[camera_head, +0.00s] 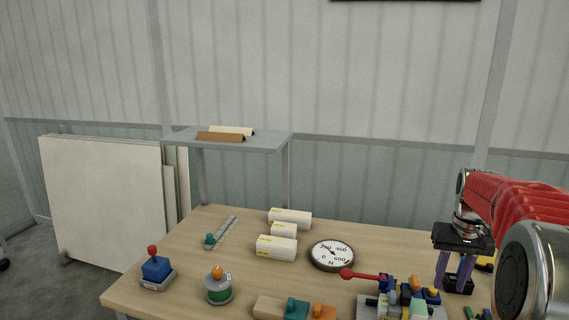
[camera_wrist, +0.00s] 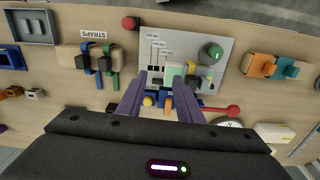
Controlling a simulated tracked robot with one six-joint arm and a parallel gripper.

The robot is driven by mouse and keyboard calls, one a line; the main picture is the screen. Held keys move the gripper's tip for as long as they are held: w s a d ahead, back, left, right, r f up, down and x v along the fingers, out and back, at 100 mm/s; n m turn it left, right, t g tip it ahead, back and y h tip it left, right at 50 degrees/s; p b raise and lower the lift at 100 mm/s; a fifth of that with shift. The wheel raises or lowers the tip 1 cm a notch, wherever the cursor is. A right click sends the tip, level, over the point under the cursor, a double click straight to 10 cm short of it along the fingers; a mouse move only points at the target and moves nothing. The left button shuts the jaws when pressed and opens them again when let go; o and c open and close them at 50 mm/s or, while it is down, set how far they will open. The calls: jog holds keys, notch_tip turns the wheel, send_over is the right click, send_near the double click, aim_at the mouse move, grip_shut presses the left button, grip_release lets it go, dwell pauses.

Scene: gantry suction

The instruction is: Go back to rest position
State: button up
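My gripper (camera_head: 453,284) is at the right of the head view, pointing down above the right part of the table. Its two purple fingers stand apart. In the wrist view my gripper (camera_wrist: 160,82) shows the same gap, with nothing held between the fingers. A grey panel (camera_wrist: 200,42) with levers, knobs and small blocks lies beyond and below the fingertips. A red-knobbed lever (camera_wrist: 222,111) is right of the fingers. Whether the fingers touch anything on the table is hard to tell, but they seem clear of it.
The wooden table (camera_head: 190,245) holds a round gauge (camera_head: 332,255), white boxes (camera_head: 277,247), a blue block with a red knob (camera_head: 156,268) and a green cylinder (camera_head: 219,288). Straps (camera_wrist: 87,60) lie left in the wrist view. A grey shelf (camera_head: 270,142) stands behind; white boards (camera_head: 100,200) lean left.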

jog(key=s+a+r+n+t, duration=0.3)
jog(key=s+a+t, duration=0.2)
jog(key=s+a, duration=1.9)
jog(key=shift+a, duration=0.45)
dwell(0.6)
